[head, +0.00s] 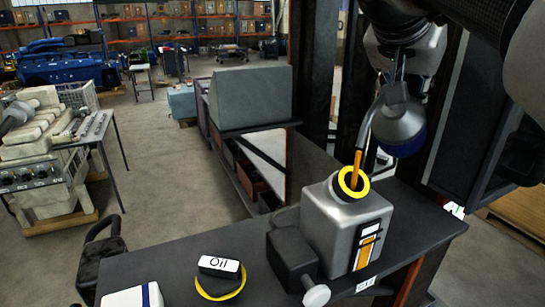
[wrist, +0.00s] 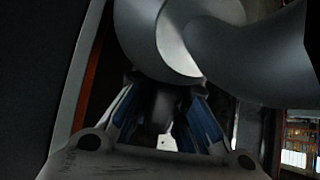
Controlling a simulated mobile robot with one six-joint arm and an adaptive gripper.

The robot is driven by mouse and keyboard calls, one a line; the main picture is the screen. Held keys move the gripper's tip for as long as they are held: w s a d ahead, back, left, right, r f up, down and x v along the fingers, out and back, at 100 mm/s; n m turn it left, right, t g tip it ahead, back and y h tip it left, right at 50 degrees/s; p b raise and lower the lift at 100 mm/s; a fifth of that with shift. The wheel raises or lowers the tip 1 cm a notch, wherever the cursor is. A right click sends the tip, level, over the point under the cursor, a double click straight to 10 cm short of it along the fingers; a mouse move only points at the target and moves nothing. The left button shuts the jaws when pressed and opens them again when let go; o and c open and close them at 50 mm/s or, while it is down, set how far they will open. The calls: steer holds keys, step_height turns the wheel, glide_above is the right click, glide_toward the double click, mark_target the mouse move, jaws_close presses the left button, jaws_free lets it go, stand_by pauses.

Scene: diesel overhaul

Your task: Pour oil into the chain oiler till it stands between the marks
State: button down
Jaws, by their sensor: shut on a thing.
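The chain oiler (head: 325,220) is a grey metal box on the dark bench, with a yellow-rimmed filler opening on top. Its front gauge (head: 368,246) shows orange and white; the level against the marks is too small to read. A grey oil can (head: 400,122) with a blue base is tilted above it, spout toward the opening. An orange stream of oil (head: 357,163) runs into the opening. My gripper (wrist: 163,112) is shut on the can, whose grey body (wrist: 250,45) fills the top of the wrist view. In the head view the fingers are hard to make out.
A black cap labelled Oil (head: 219,267), with a yellow ring, lies on the bench (head: 180,258) left of the oiler. A white and blue box (head: 133,297) stands at the front edge. A dark block with a pale knob (head: 316,295) adjoins the oiler. A dark post stands behind.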

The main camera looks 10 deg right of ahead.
stand_by(0.3)
steer(key=shift+d+f+g+p, duration=0.1)
steer(key=shift+f+g+p, duration=0.2)
steer(key=shift+p, duration=0.55)
steer(key=shift+w+f+y+p, duration=0.1)
steer(key=shift+f+y+p, duration=0.5)
steer(key=shift+f+y, duration=0.15)
steer(key=shift+f, duration=0.1)
steer(key=shift+g+p, duration=0.3)
steer(key=shift+g, duration=0.1)
steer(key=shift+f+y+p, duration=0.1)
steer(key=shift+y+p, duration=0.15)
steer(key=shift+p, duration=0.4)
steer(key=shift+f+g+p, duration=0.25)
steer(key=shift+g+p, duration=0.15)
steer(key=shift+p, duration=0.15)
steer(key=shift+f+y, duration=0.4)
steer(key=shift+f, duration=0.1)
